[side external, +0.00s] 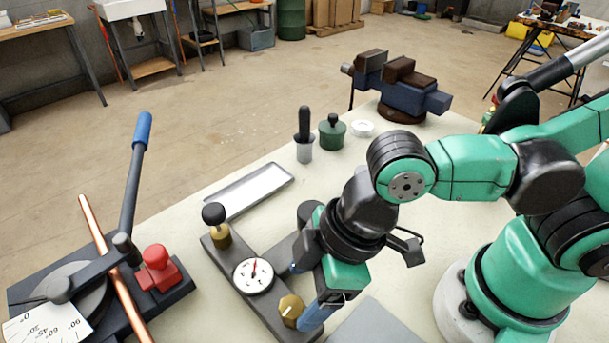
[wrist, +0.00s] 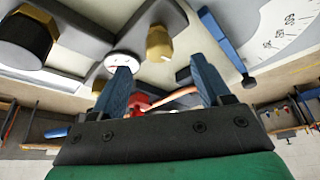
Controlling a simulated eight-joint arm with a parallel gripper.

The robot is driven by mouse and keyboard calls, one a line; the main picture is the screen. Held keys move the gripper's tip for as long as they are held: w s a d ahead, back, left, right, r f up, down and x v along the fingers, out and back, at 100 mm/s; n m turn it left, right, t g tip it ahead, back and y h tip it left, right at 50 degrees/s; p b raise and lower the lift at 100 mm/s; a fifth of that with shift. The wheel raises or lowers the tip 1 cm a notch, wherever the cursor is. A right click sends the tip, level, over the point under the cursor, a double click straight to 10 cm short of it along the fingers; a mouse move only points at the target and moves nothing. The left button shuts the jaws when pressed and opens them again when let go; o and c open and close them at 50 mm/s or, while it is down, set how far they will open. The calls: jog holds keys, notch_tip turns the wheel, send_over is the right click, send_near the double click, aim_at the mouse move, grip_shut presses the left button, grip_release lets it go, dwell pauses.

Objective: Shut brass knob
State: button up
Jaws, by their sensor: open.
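The brass knob (side external: 290,309) sits at the near end of a dark manifold bar, with a pale mark on its top. In the wrist view the brass knob (wrist: 158,42) appears just beyond the fingertips, between them in the picture. My gripper (side external: 304,293) is beside the knob, its blue fingers partly hidden by its own body. In the wrist view my gripper (wrist: 160,66) is open, with nothing between the fingers. I cannot tell whether a finger touches the knob.
A round gauge (side external: 253,275) and a black-topped brass valve (side external: 214,222) stand along the same bar. A pipe bender (side external: 110,280) with a copper pipe is at the left. A metal tray (side external: 248,190), a green pot (side external: 332,133) and a vise (side external: 400,85) stand farther back.

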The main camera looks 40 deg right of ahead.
aim_at(293, 305)
jog(key=shift+x, duration=1.9)
grip_shut()
